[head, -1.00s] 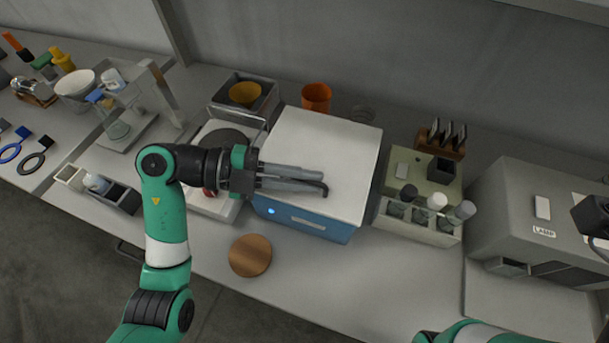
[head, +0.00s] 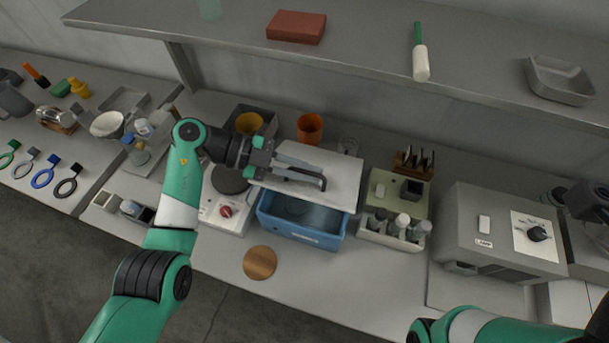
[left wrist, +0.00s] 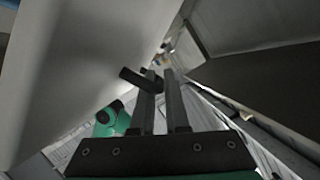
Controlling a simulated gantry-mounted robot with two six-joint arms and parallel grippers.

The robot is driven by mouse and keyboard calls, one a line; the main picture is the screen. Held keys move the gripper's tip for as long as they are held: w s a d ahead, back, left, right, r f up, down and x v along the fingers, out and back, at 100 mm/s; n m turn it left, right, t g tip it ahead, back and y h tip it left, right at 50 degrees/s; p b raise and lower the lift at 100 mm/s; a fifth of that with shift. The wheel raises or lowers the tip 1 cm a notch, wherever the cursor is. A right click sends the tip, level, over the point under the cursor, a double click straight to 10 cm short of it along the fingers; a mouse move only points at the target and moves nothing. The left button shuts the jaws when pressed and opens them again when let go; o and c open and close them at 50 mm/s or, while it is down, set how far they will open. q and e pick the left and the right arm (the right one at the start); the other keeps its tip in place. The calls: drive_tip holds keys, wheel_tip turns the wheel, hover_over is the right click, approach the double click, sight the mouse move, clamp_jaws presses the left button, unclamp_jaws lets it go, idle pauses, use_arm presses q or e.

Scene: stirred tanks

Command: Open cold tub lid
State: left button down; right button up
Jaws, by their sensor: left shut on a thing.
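The cold tub (head: 325,240) is a blue box on the bench, in the middle of the head view. Its white lid (head: 335,170) is displaced from the front of the tub, and part of the dark interior (head: 305,212) shows below the lid's front edge. My left gripper (head: 310,176) lies over the lid, its fingers shut on the dark lid handle (head: 322,183). In the left wrist view the lid (left wrist: 60,70) is a large pale surface at left, and the fingers (left wrist: 160,85) are beside the dark handle (left wrist: 138,80).
A hotplate stirrer (head: 222,214) with a red knob stands left of the tub. A rack with bottles (head: 395,228) stands close on the right, and a grey lamp box (head: 490,225) beyond it. An orange cup (head: 310,128) is behind. A round wooden disc (head: 260,263) lies in front.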

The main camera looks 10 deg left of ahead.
use_arm(q)
drive_tip(key=shift+w+d+r+n+g+b, duration=0.15)
drive_tip(key=shift+w+r+n+g+b, duration=0.15)
drive_tip(key=shift+w+r+n+b, duration=0.4)
drive_tip(key=shift+w+r, duration=0.15)
drive_tip(key=shift+r, duration=0.1)
drive_tip(key=c, duration=1.2)
unclamp_jaws()
